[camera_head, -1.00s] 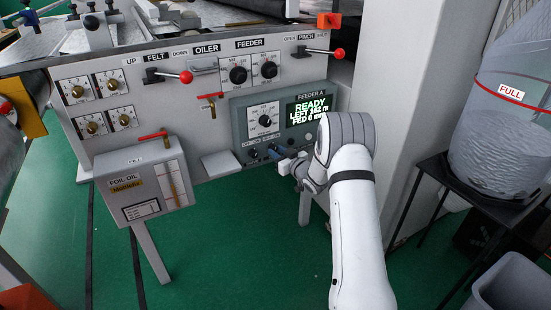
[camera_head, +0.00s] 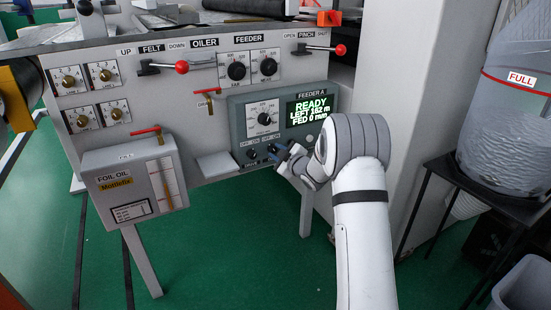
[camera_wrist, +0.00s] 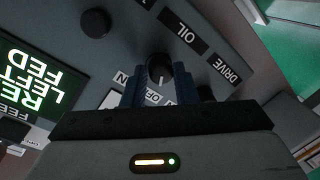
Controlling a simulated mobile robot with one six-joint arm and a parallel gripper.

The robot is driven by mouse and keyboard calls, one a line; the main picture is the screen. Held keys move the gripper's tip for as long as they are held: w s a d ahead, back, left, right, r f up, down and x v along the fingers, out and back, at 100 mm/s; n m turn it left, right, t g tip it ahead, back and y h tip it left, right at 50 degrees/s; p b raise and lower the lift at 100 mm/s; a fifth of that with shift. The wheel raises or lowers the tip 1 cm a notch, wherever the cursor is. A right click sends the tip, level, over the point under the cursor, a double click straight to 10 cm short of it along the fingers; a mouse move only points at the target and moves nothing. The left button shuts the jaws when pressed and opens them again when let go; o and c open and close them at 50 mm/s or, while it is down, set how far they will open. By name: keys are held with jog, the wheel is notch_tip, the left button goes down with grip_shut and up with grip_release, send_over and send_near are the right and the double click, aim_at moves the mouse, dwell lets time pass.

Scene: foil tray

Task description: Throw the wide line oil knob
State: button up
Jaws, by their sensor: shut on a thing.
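The oil knob (camera_wrist: 158,68) is a small black round knob with a white pointer line, beside the OIL label (camera_wrist: 183,34) in the wrist view. It sits low on the grey Feeder A panel (camera_head: 238,114). My gripper (camera_wrist: 158,82) has its two blue fingers on either side of the knob, shut on it. In the head view my gripper (camera_head: 274,152) reaches the panel's lower edge from the right, and its fingers mostly cover the knob. The pointer's exact setting against OFF and ON is hard to tell.
The drive knob (camera_head: 252,153) is close beside, to the left. The green screen (camera_head: 308,106) reads READY, LEFT 162 m, FED 0 mm. A large dial (camera_head: 264,119) is above. The foil oil tank (camera_head: 134,188) hangs at left. A black stand (camera_head: 480,190) with a drum is at right.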

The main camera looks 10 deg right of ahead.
jog(key=shift+a, duration=0.2)
dwell(0.3)
jog(key=o, duration=1)
jog(key=shift+d, duration=0.1)
jog(key=shift+s, duration=0.1)
jog(key=shift+s+d+r, duration=0.1)
jog(key=shift+s+d, duration=0.05)
jog(key=shift+s, duration=0.05)
jog(key=f+p+v, duration=0.1)
jog(key=v, duration=0.6)
jog(key=shift+r+p, duration=0.3)
jog(key=shift+r, duration=0.1)
jog(key=shift+s, duration=0.15)
